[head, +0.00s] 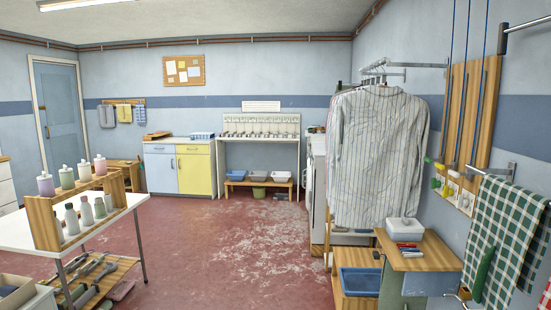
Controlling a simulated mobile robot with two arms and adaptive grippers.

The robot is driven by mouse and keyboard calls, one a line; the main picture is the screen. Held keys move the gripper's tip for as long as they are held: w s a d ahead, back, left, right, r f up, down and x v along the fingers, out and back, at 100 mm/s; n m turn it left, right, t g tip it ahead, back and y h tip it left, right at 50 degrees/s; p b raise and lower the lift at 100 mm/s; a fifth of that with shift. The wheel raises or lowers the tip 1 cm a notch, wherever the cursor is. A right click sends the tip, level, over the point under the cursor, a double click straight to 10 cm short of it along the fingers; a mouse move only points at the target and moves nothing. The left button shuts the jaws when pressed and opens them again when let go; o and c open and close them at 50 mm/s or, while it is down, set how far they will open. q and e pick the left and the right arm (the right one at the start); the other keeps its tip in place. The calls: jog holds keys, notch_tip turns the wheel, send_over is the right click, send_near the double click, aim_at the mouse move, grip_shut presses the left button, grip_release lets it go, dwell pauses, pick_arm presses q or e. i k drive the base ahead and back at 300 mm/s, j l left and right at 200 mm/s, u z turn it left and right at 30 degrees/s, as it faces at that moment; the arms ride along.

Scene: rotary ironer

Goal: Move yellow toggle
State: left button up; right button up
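A wooden board (473,112) with blue cords hangs on the right wall. I cannot tell how the yellow piece is attached to a cord. Neither of my grippers is in view.
A striped shirt (378,155) hangs on a rail left of the board. Below stands a wooden table (432,262) with a white box (404,229). Checkered cloths (500,235) hang at right. A white table (20,232) with bottles stands at left. The red floor (225,250) between is clear.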

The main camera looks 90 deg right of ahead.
aim_at(453, 164)
jog(key=z, duration=3.85)
jog(key=i+j+z, duration=0.1)
jog(key=i, duration=0.35)
jog(key=i+j, duration=0.3)
jog(key=i, duration=0.2)
jog(key=l+z, duration=0.05)
